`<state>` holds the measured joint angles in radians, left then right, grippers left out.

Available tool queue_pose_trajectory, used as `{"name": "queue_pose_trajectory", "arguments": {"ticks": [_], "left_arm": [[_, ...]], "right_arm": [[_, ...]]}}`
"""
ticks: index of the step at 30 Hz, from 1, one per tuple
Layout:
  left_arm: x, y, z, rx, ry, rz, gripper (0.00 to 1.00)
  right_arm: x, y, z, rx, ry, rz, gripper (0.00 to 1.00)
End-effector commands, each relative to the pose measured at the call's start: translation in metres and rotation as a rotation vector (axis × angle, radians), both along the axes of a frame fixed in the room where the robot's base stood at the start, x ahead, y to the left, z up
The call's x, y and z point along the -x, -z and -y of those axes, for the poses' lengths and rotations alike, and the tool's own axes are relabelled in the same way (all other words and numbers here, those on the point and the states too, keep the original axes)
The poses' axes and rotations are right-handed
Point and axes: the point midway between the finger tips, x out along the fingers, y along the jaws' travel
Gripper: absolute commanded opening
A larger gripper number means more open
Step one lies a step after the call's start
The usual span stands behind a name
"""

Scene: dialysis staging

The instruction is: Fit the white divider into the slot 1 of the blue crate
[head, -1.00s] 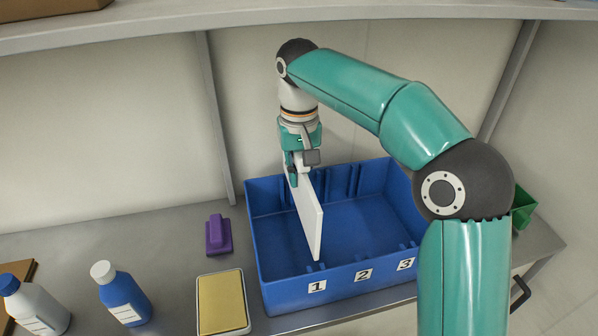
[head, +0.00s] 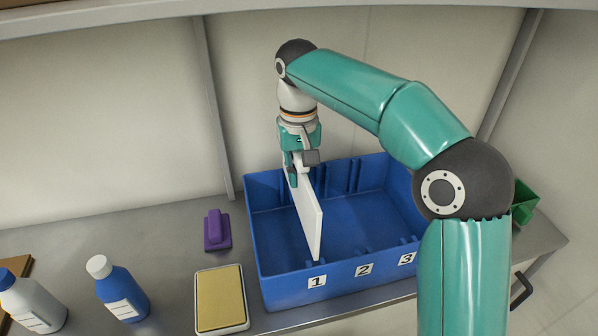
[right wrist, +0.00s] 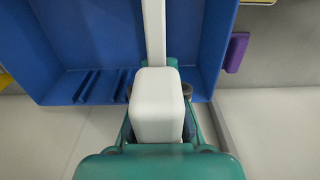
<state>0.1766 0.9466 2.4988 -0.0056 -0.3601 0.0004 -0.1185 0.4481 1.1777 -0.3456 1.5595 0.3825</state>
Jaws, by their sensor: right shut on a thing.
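The blue crate (head: 385,278) stands on the grey bench, with labels 1, 2 and 3 along its front wall. The white divider (head: 308,218) stands upright over the left part of the crate, its near end close to the label 1 (head: 317,282). My right gripper (head: 293,178) is shut on the far upper part of the divider. In the right wrist view the divider (right wrist: 155,35) runs away from the gripper as a narrow white strip between the crate walls (right wrist: 215,40). I cannot tell whether its lower edge sits in the slot ribs. My left gripper is not in view.
A purple block (head: 217,231) and a yellow-topped white tray (head: 221,299) are left of the crate. A blue bottle (head: 121,290) and a white bottle (head: 35,303) stand farther left. A green bin (head: 524,203) is at the right. A shelf (head: 250,12) runs overhead.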

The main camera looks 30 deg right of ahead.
Motion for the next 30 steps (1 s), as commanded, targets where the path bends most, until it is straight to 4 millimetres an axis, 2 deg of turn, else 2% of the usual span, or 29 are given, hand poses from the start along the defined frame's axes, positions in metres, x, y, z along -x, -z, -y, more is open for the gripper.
{"name": "queue_pose_trajectory", "arguments": {"ticks": [30], "left_arm": [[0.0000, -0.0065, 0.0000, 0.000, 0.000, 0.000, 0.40]], "right_arm": [[0.0003, -0.0006, -0.0002, 0.000, 0.000, 0.002, 0.00]]}}
